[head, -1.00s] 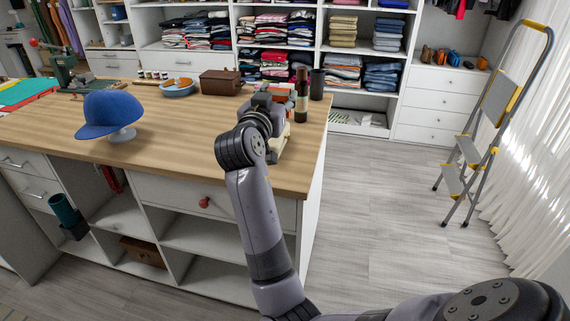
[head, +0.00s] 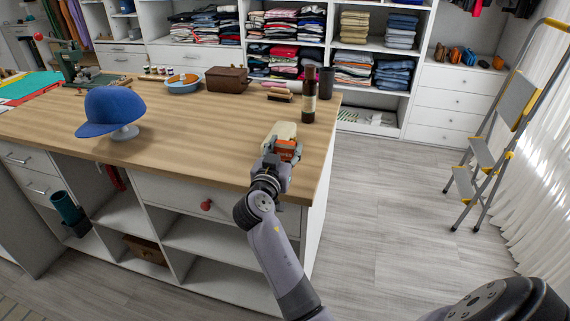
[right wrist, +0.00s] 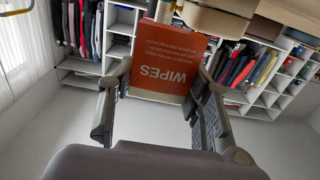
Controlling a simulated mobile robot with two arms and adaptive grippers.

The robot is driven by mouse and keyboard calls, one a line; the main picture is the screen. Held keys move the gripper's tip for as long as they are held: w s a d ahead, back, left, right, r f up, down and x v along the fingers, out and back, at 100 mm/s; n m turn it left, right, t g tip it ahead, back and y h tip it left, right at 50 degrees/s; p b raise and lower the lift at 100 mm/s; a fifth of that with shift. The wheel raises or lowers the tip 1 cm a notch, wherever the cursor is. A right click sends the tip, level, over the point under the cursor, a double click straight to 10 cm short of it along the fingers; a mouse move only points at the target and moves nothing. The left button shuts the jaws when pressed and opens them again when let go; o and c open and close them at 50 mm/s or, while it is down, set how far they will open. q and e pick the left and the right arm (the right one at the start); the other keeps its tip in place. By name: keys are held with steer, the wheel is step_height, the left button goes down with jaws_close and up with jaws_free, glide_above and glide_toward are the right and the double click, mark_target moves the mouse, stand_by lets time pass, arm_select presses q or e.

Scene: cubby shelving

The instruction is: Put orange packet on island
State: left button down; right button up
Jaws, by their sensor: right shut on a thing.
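The orange packet (head: 286,149), printed "WIPES", is between the fingers of my right gripper (head: 283,153). In the right wrist view the packet (right wrist: 168,62) shows upside down, with the fingers (right wrist: 150,100) on either side of it. My right gripper is shut on it. In the head view it is over the right front part of the wooden island (head: 200,140); I cannot tell whether the packet touches the top. My left gripper is not in view.
A beige thing (head: 284,130) is close by the packet, partly hidden. A dark bottle (head: 309,97) and a dark cup (head: 326,77) stand behind. A blue cap (head: 109,109) sits on a stand at left. The island's middle is clear. A stepladder (head: 482,155) stands at right.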

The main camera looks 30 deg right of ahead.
step_height(320, 180, down, 5)
steer(key=shift+r, duration=0.15)
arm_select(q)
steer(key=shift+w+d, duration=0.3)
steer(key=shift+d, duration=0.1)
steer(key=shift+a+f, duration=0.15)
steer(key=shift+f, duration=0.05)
arm_select(e)
steer(key=o, duration=1)
steer(key=shift+o, duration=0.2)
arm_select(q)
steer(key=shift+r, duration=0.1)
